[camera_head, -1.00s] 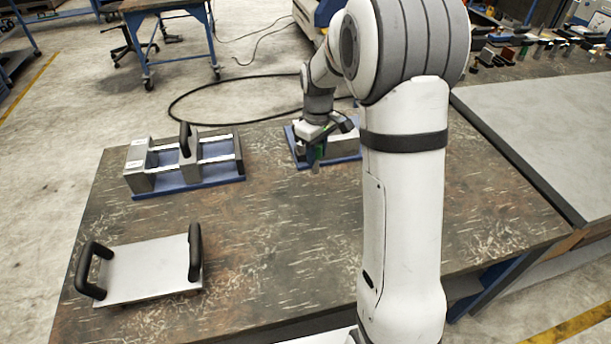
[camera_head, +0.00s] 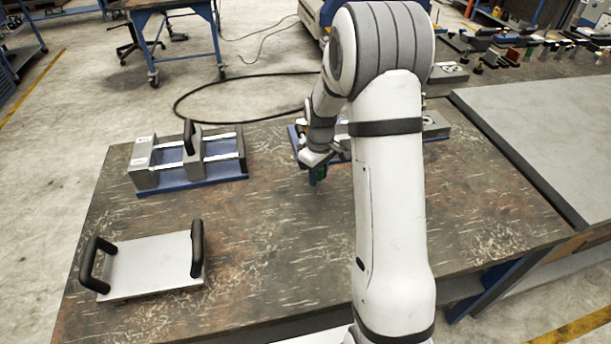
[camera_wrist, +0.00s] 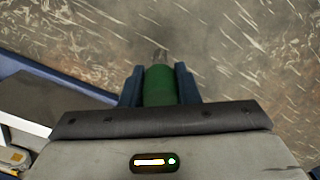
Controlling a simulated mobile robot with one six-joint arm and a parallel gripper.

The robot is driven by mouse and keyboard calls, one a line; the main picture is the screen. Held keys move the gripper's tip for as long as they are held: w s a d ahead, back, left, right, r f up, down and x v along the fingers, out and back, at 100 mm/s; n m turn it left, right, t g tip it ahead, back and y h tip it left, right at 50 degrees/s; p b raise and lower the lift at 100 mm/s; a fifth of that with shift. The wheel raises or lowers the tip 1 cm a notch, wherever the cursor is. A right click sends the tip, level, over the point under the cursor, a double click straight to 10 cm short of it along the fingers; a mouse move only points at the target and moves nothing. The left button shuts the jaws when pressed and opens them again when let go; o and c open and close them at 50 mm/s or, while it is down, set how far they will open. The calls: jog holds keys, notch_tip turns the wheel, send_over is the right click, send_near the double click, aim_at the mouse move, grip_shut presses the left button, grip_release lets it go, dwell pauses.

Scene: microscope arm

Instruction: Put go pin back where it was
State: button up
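The go pin (camera_wrist: 161,85) has a green handle and a small metal tip. In the wrist view it sits between the two blue fingers of my gripper (camera_wrist: 160,82), which is shut on it. The tip points away from the wrist above the worn tabletop. In the head view, my gripper (camera_head: 318,178) and the green handle (camera_head: 321,173) are just in front of a blue-based fixture (camera_head: 295,141), partly hidden by my arm. The pin appears clear of the fixture.
A second blue-based fixture (camera_head: 190,186) with a black handle stands at the back left of the table. A flat plate (camera_head: 150,265) with two black handles lies at the front left. Tools with coloured handles (camera_head: 520,50) stand on the far right bench. The table's middle is clear.

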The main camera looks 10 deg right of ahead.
jog(key=o, duration=0.4)
jog(key=shift+o, duration=0.2)
